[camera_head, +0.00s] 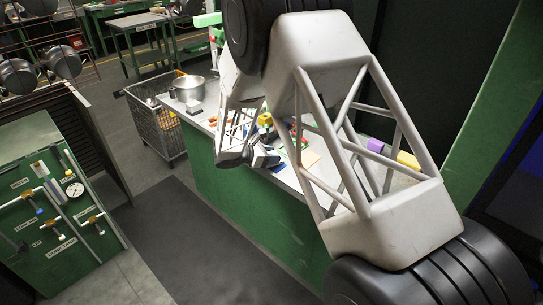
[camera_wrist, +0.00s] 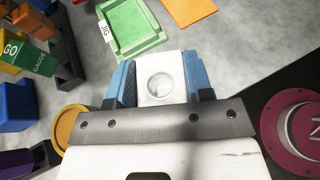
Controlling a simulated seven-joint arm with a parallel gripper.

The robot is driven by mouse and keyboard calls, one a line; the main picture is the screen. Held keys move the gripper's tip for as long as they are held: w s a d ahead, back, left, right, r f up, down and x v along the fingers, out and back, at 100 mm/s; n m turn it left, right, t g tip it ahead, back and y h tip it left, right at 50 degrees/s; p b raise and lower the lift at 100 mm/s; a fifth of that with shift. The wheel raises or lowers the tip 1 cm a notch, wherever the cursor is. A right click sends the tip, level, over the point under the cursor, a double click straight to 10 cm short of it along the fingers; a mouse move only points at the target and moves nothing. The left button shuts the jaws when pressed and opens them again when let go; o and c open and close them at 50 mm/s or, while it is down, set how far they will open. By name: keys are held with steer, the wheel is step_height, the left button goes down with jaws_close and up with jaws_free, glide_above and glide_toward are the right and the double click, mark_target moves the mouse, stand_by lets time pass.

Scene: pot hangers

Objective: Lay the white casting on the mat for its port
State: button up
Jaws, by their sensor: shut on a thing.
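In the wrist view, my gripper (camera_wrist: 158,72) has its two blue fingers closed on the sides of the white casting (camera_wrist: 160,62). The casting is a pale block with a round port in its face. A flat orange mat (camera_wrist: 190,9) lies on the grey bench at the top of the wrist view, beyond the casting and apart from it. In the head view my arm covers much of the bench, and I cannot make out the casting there. The casting's underside is hidden.
A green tray labelled JIG (camera_wrist: 122,40) lies just beyond the casting. Green GO gauge blocks (camera_wrist: 25,52), blue blocks (camera_wrist: 16,105) and a yellow disc (camera_wrist: 68,126) are on the left. A crimson round part (camera_wrist: 292,128) is on the right. Bare bench (camera_wrist: 235,55) lies right of the casting.

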steer(key=o, duration=1.1)
steer(key=shift+f, duration=0.15)
steer(key=shift+c, duration=0.2)
steer(key=shift+r, duration=0.2)
steer(key=v, duration=1.2)
steer(key=shift+w+r, duration=0.1)
